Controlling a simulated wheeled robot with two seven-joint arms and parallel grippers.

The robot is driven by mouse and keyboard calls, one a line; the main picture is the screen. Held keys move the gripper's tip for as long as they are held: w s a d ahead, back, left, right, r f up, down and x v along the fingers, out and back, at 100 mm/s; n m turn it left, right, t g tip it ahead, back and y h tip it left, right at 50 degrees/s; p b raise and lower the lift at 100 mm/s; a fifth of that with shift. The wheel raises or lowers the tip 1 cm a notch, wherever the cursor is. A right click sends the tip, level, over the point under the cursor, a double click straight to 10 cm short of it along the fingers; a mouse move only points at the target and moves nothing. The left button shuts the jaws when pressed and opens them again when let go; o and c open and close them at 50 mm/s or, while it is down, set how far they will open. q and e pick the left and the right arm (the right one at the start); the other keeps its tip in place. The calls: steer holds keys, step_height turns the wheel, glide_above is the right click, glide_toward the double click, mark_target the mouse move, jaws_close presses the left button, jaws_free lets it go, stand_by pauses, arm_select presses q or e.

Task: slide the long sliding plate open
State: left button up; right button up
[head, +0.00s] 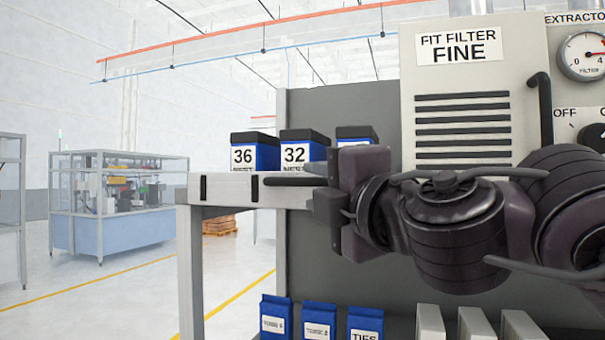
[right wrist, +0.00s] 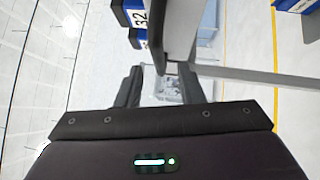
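A long pale horizontal plate (head: 228,190) with two short dark slots runs across the left-centre of the head view. A dark rounded bar (head: 285,181) lies along its right part and reaches toward my right gripper (head: 313,188). The gripper points left, one finger above the bar's level and one below. In the right wrist view the gripper (right wrist: 161,84) is open, its two fingers apart. A pale grey long edge (right wrist: 183,25) passes close to the right finger. I cannot tell whether the fingers touch the bar. My left gripper is not in view.
Blue boxes marked 36 (head: 255,153) and 32 (head: 304,152) stand just above the plate. A vented panel (head: 462,85) labelled FIT FILTER FINE, with a dark upright handle (head: 541,105), is behind my arm. Blue packs (head: 276,318) stand below. Open floor lies left.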

mark_target(306, 183)
steer(key=p+x, duration=0.2)
steer(key=x, duration=0.3)
jaws_close()
